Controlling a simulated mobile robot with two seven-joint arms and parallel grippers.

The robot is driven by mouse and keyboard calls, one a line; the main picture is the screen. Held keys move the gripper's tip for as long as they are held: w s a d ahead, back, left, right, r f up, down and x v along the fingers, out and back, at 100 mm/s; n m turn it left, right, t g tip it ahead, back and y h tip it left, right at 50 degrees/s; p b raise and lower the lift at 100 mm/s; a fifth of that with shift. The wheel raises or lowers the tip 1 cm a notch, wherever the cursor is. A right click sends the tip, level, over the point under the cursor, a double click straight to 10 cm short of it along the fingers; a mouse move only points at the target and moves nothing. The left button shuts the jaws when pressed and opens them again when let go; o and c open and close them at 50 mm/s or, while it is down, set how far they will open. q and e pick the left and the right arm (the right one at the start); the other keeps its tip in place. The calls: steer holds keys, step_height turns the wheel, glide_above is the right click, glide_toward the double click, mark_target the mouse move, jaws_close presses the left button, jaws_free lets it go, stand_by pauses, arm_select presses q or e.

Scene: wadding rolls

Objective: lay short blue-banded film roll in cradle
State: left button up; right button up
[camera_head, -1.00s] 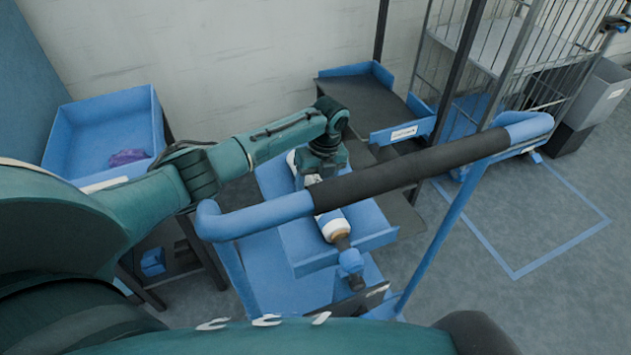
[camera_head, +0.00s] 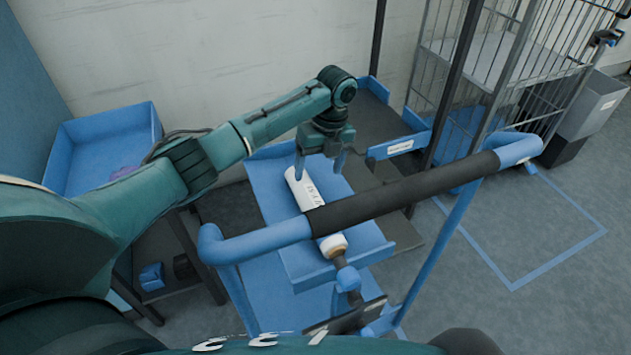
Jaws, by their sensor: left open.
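A white film roll (camera_head: 304,188) with dark printing lies lengthwise in the blue cradle (camera_head: 270,188), a shallow tray on the cart. Its near end (camera_head: 333,245) shows a brown core. The cart's handle bar hides the roll's middle, and I cannot make out a blue band. My left gripper (camera_head: 320,170) is open and empty, pointing down just above the roll's far end, with its fingers apart on either side. My right gripper is not in view.
The cart's blue handle with a black grip (camera_head: 400,192) crosses in front of the cradle. A blue bin (camera_head: 105,128) with a purple item stands at left. A dark table (camera_head: 375,125) is behind, and a wire cage (camera_head: 490,75) stands at back right.

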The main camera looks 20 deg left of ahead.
arm_select(q)
steer(key=shift+w+d+r, duration=0.1)
steer(key=shift+r, duration=0.55)
steer(key=shift+w+d+r, duration=0.1)
steer(key=shift+r, duration=0.55)
